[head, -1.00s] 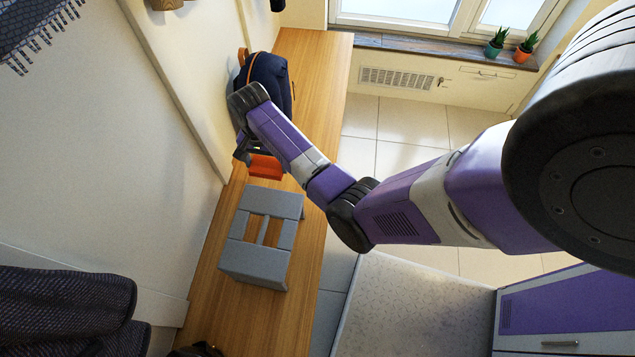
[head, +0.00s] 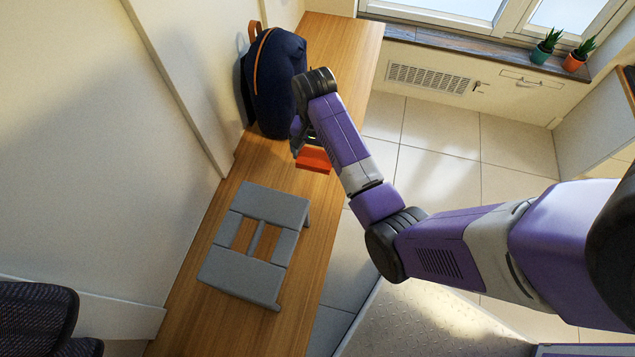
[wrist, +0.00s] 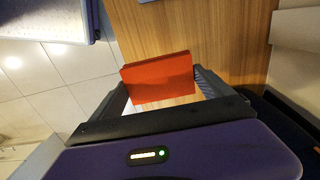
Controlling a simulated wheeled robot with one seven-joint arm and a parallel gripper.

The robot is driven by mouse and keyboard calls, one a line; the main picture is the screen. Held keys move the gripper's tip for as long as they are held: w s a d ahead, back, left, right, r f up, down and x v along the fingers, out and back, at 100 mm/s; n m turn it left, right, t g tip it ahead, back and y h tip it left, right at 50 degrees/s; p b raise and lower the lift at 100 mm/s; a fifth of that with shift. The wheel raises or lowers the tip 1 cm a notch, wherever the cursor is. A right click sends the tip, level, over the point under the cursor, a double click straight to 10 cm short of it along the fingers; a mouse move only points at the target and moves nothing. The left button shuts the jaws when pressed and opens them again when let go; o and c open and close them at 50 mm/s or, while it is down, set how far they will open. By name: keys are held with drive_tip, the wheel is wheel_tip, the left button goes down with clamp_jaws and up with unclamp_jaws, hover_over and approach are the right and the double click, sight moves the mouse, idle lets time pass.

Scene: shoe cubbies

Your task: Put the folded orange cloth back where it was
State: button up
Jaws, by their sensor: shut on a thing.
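The folded orange cloth (head: 314,160) is a small flat block held in my gripper (head: 298,148), above the wooden bench top (head: 290,60). In the wrist view the cloth (wrist: 158,77) sits between the two fingers of my gripper (wrist: 160,88), which is shut on it. A grey stand (head: 242,270) with openings in its top is on the bench, nearer than the cloth and a little to the left. Whether the cloth touches the bench is hard to tell; it appears raised.
A dark blue backpack (head: 275,85) with an orange strip stands on the bench against the wall, close to my gripper. Dark mesh fabric (head: 35,318) is at lower left. Two potted plants (head: 543,50) are on the window sill. Bare bench lies between stand and backpack.

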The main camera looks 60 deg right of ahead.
sight(315, 157)
wheel_tip(315, 157, down, 15)
drive_tip(key=b, duration=0.3)
drive_tip(key=shift+f, duration=0.1)
drive_tip(key=shift+f, duration=0.15)
drive_tip(key=o, duration=1.1)
drive_tip(key=shift+c, duration=0.2)
drive_tip(key=shift+r, duration=0.2)
wheel_tip(315, 157, up, 12)
drive_tip(key=p, duration=0.2)
drive_tip(key=shift+p, duration=0.4)
